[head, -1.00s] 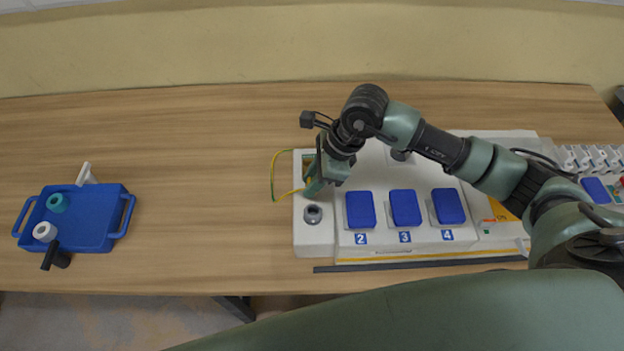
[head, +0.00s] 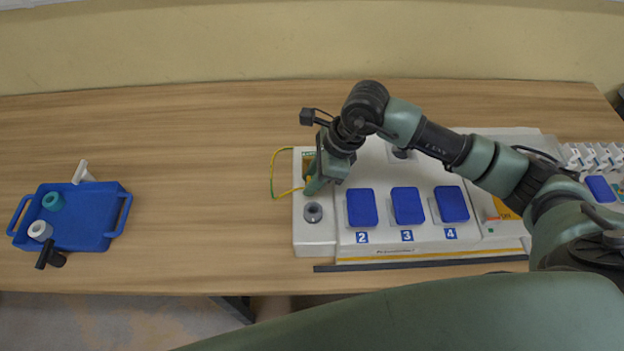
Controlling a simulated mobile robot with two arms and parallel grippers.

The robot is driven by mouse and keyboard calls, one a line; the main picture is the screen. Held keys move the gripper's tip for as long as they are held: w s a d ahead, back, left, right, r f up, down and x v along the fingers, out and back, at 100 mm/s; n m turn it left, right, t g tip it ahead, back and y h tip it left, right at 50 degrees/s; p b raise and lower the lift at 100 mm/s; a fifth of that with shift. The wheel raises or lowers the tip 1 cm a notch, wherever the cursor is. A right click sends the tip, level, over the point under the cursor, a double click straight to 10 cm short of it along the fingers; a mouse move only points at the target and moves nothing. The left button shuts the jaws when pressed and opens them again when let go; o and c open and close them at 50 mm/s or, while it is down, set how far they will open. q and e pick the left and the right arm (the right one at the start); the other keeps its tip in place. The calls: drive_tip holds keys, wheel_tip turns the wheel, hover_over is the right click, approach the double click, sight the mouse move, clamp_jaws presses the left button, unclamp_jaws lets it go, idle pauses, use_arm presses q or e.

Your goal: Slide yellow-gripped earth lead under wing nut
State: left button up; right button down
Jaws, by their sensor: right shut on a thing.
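A thin yellow-green earth lead (head: 272,177) loops out over the left edge of the white socket box (head: 315,238) and runs back to my right gripper. My right gripper (head: 311,188) is shut on the lead's yellow grip, low over the box's left end. The gripper mostly hides the grip and the lead's tip. A grey round terminal, seemingly the wing nut post (head: 313,212), stands on the box just in front of the gripper. I cannot tell whether the lead touches it. My left gripper is not in view.
Blue socket covers (head: 408,206) numbered 2, 3 and 4 lie right of the terminal. A blue tray (head: 88,230) with small fittings stands at the far left. The wooden table between tray and box is clear. A dark strip (head: 420,263) lies along the box's front.

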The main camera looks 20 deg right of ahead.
idle(0.4)
drive_tip(key=shift+w+d+b, duration=0.2)
drive_tip(key=shift+w+b, duration=0.35)
drive_tip(key=shift+w, duration=0.2)
drive_tip(key=shift+w, duration=0.15)
drive_tip(key=shift+w+d+b, duration=0.2)
drive_tip(key=shift+w+b, duration=0.3)
drive_tip(key=c, duration=1.1)
unclamp_jaws()
